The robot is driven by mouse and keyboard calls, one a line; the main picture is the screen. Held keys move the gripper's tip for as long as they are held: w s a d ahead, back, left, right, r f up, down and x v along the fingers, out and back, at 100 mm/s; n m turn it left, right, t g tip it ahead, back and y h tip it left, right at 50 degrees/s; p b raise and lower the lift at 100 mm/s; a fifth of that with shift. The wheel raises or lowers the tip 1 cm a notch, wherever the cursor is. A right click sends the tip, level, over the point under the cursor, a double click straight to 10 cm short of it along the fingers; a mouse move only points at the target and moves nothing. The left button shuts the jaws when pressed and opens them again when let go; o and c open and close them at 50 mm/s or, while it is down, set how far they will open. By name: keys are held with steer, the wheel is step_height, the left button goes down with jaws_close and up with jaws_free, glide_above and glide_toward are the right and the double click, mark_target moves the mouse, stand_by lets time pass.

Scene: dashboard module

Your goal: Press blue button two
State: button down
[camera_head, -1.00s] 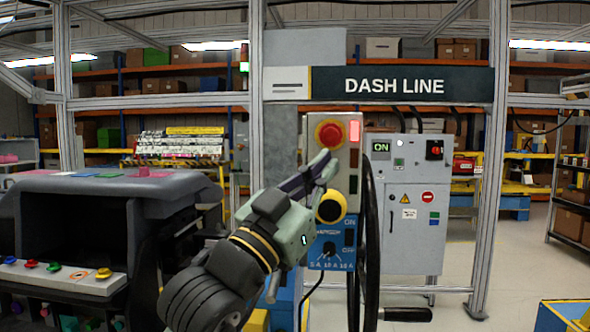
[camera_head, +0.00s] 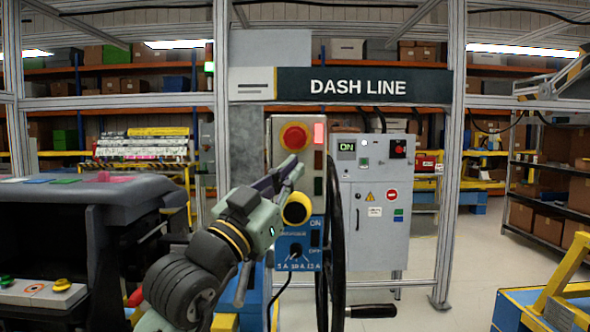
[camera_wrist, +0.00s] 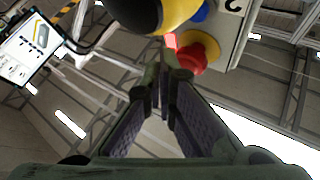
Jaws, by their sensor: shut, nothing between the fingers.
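A rounded blue part (camera_wrist: 201,12) shows at the top of the wrist view beside a partly cut-off dark character. It is partly hidden by a yellow-and-black knob (camera_wrist: 150,14); I cannot tell whether it is blue button two. A red mushroom button (camera_wrist: 191,58) on a yellow base sits below it. In the head view the same red button (camera_head: 294,137) is at the top of a grey control box, with the yellow-and-black knob (camera_head: 297,209) lower down. My gripper (camera_head: 296,165) is shut and empty in front of this box, and its fingers (camera_wrist: 164,78) also show in the wrist view.
A blue switch panel (camera_head: 292,250) forms the box's lower part. A black handwheel (camera_head: 337,225) stands right of it, before a grey cabinet (camera_head: 372,240). A dark dashboard (camera_head: 80,205) is at left, with a green button (camera_head: 6,281) and a yellow button (camera_head: 62,285).

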steer(key=shift+w, duration=1.85)
steer(key=shift+w, duration=0.15)
steer(key=shift+w, duration=0.3)
steer(key=shift+w, duration=0.45)
stand_by(0.5)
steer(key=shift+s+b, duration=0.15)
steer(key=shift+b, duration=0.15)
steer(key=shift+s, duration=0.75)
steer(key=shift+s+b, duration=0.55)
steer(key=shift+s, duration=1.95)
